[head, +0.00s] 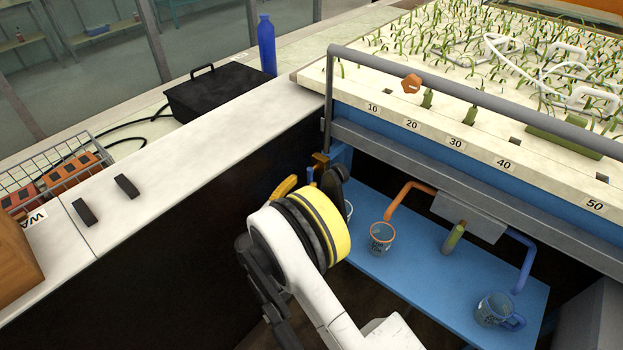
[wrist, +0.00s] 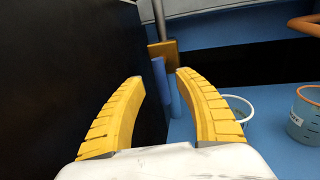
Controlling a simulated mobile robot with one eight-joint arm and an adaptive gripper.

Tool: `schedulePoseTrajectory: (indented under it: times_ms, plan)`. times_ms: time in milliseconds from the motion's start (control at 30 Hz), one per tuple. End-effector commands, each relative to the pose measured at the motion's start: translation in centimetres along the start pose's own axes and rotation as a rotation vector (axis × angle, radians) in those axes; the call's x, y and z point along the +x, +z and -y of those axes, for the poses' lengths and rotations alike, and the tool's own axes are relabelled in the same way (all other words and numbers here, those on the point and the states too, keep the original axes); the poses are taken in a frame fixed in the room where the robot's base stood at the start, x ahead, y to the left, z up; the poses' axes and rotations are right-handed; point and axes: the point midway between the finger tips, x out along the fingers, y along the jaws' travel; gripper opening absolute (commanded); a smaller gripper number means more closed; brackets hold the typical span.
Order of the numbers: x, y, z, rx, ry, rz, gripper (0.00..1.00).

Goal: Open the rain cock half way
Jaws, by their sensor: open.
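A small brass-coloured fitting (head: 320,158), which looks like the rain cock, sits at the left end of the blue flume frame. In the wrist view the brass fitting (wrist: 163,53) is ahead of the fingers, with upright blue parts (wrist: 160,88) below it, seen between the fingertips. I cannot tell which blue part is its lever, or how far the cock is turned. My gripper (wrist: 160,77) has yellow ribbed fingers, open and empty. In the head view my gripper (head: 301,182) is just below and left of the fitting, partly hidden by my wrist.
A dark wall (wrist: 80,60) stands close on the left of my fingers. A grey rail (head: 450,90) runs above.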

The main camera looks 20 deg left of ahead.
Motion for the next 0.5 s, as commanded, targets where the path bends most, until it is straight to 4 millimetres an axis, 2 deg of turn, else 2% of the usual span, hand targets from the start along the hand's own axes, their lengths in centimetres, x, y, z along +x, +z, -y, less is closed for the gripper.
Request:
schedulePoseTrajectory:
  times_ms: [100, 200, 333, 500]
  plan:
    - [2.3, -0.3, 0.1, 0.001, -0.002, 0.000, 0.39]
    - [3.6, -0.2, 0.0, 0.001, -0.002, -0.001, 0.39]
    - [4.5, -0.1, 0.0, 0.001, 0.000, -0.001, 0.39]
    - [4.8, 0.0, 0.0, 0.001, 0.001, -0.001, 0.39]
